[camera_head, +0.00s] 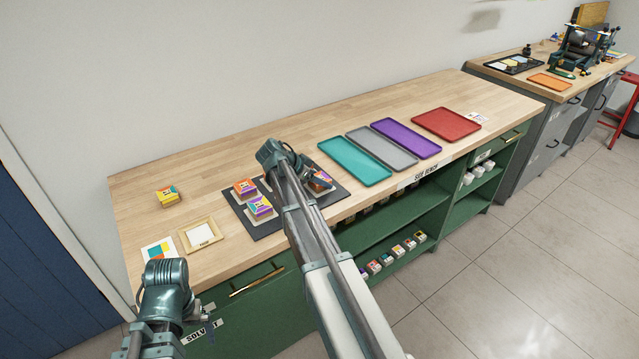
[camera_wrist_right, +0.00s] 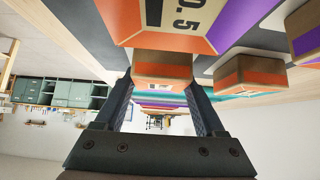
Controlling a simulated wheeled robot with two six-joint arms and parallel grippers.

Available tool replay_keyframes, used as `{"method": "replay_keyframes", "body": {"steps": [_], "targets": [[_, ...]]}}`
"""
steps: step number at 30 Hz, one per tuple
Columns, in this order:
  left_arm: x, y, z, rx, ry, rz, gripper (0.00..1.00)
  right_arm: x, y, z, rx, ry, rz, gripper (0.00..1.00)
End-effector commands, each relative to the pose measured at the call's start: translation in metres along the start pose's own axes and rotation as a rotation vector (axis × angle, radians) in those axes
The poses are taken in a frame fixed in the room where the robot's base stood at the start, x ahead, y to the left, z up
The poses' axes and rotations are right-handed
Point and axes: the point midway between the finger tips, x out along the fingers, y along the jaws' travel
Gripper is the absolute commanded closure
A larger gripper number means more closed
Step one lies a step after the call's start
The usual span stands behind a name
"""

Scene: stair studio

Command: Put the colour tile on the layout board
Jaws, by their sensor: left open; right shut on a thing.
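My right gripper (camera_wrist_right: 160,84) is shut on a block-like colour tile (camera_wrist_right: 163,68) with an orange edge and a brown side. In the head view my right arm hides the held tile and the fingers. The dark layout board (camera_head: 336,198) lies flat under my right gripper. Two tiles, an orange-topped one (camera_head: 245,187) and another (camera_head: 260,207), sit on the board's left part, and one tile (camera_head: 320,180) shows right of my arm. In the wrist view a printed tile (camera_wrist_right: 185,22) is close above the held one. My left gripper (camera_head: 206,326) is open and empty, low in front of the bench.
A loose tile (camera_head: 167,196), a wooden frame (camera_head: 184,239) and a coloured print (camera_head: 158,250) lie at the bench's left. Teal (camera_head: 352,160), grey, purple and red (camera_head: 446,123) trays lie to the right. Small blocks stand on the shelf below. The back of the bench is clear.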

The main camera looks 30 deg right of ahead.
Motion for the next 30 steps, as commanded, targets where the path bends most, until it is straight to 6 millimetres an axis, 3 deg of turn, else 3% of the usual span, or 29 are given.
{"method": "replay_keyframes", "body": {"steps": [8, 9, 13, 23, 30], "targets": [[0.004, 0.000, 0.000, 0.000, 0.000, 0.000, 0.00, 0.003, 0.000, 0.003, 0.000, 0.000, 0.000, 0.85], [0.002, 0.000, 0.000, 0.000, 0.000, 0.000, 0.00, 0.001, 0.000, 0.001, 0.000, 0.000, 0.000, 0.21], [0.002, 0.000, 0.000, 0.000, 0.000, 0.000, 0.00, 0.001, 0.000, 0.001, 0.000, 0.000, 0.000, 0.00], [-0.006, -0.001, 0.000, 0.000, 0.000, 0.000, 0.00, -0.005, 0.000, -0.003, 0.000, 0.000, 0.000, 0.00], [-0.040, -0.004, 0.002, 0.000, 0.000, 0.000, 0.00, -0.050, 0.000, -0.006, -0.002, 0.000, -0.002, 0.00]]}}
